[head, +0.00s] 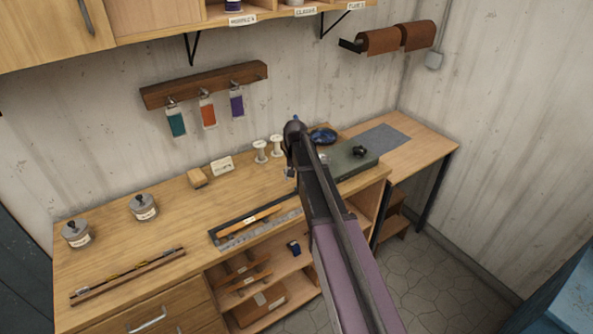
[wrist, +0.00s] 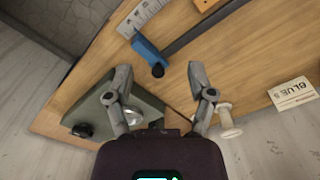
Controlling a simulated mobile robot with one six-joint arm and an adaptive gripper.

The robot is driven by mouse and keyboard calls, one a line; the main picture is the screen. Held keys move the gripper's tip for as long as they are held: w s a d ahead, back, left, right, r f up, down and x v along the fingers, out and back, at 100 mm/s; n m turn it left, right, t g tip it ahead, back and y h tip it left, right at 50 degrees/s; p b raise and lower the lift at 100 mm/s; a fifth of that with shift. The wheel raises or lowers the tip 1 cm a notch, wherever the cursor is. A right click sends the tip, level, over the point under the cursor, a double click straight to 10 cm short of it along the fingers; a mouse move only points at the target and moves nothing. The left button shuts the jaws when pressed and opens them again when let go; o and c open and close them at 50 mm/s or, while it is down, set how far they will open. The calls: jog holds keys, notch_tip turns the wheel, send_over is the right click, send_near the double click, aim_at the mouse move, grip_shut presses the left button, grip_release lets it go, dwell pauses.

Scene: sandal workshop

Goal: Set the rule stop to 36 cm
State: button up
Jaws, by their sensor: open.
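In the head view the rule (head: 284,218) lies along the front of the bench, and my arm hides the stop. The scale numbers are too small to read.
A green box (head: 349,163) with a black knob stands right of my arm; it also shows in the wrist view (wrist: 150,108). White spools (head: 260,152), a small card (head: 222,166) and a blue dish (head: 322,135) stand behind. The bench (head: 180,218) left of the rule has free room.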

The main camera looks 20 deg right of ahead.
jog(key=s+a+f+n+b, duration=0.1)
jog(key=s+f+b, duration=0.3)
jog(key=s, duration=0.6)
jog(key=s+a+f+n+b, duration=0.2)
jog(key=s+a+f+b, duration=0.2)
jog(key=s, duration=0.6)
jog(key=shift+s+a+f, duration=0.15)
jog(key=shift+a+f, duration=0.05)
jog(key=shift+f, duration=0.05)
jog(key=s+n, duration=0.1)
jog(key=s, duration=0.2)
jog(key=shift+s, duration=0.4)
